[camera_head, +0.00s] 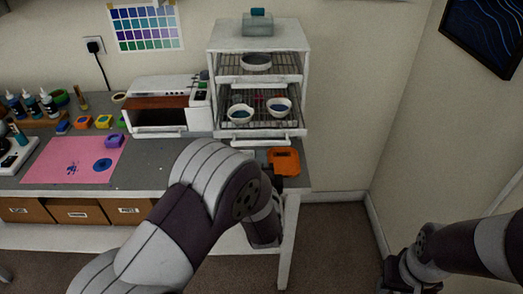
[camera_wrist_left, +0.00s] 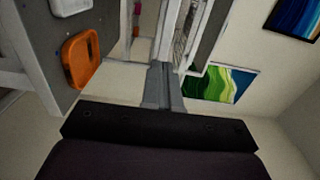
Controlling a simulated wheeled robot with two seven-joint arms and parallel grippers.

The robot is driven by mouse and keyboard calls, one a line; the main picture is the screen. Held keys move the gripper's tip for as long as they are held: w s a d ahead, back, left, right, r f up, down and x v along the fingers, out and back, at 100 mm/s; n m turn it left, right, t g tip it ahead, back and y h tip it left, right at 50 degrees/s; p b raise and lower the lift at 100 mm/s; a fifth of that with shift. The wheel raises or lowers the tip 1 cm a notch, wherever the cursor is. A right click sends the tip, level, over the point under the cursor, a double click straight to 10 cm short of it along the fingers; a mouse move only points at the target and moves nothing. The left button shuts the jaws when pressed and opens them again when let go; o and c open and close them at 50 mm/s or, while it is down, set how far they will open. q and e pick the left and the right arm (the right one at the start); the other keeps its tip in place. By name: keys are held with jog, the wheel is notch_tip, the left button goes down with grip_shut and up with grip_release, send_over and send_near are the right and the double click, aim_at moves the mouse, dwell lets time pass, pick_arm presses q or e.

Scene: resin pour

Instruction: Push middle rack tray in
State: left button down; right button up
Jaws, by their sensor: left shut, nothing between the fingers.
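A white rack (camera_head: 260,38) stands at the back of the bench. Its middle tray (camera_head: 262,136) sticks out toward me, with a white front bar and two small bowls, (camera_head: 240,115) and (camera_head: 280,107), on its wire shelf. In the head view my left arm reaches toward the bench front below the rack and hides its own gripper. In the left wrist view my left gripper (camera_wrist_left: 163,75) is shut and empty, its tips near the white rack parts (camera_wrist_left: 172,35). I cannot tell whether they touch.
An orange object (camera_head: 284,161) lies at the bench's right corner, also in the left wrist view (camera_wrist_left: 80,61). A white machine (camera_head: 158,102) stands left of the rack. A pink mat (camera_head: 75,160) lies further left. Floor right of the bench is clear.

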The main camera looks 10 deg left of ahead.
pick_arm(q)
jog(key=shift+x, duration=1.3)
jog(key=shift+w+a+r, duration=0.1)
pick_arm(e)
jog(key=shift+s+r, duration=0.1)
jog(key=shift+r, duration=0.25)
pick_arm(q)
jog(key=b, duration=0.2)
send_near(259, 116)
jog(key=x, duration=0.4)
jog(key=shift+w, duration=0.4)
jog(key=b+x, duration=0.1)
jog(key=x, duration=0.4)
jog(key=shift+w+a, duration=0.1)
jog(key=shift+w, duration=0.05)
jog(key=shift+r, duration=0.35)
pick_arm(e)
jog(key=f, duration=0.1)
jog(key=w+f, duration=0.1)
jog(key=f, duration=0.1)
jog(key=shift+w+a+f, duration=0.1)
jog(key=shift+w+a, duration=0.15)
jog(key=shift+w, duration=0.05)
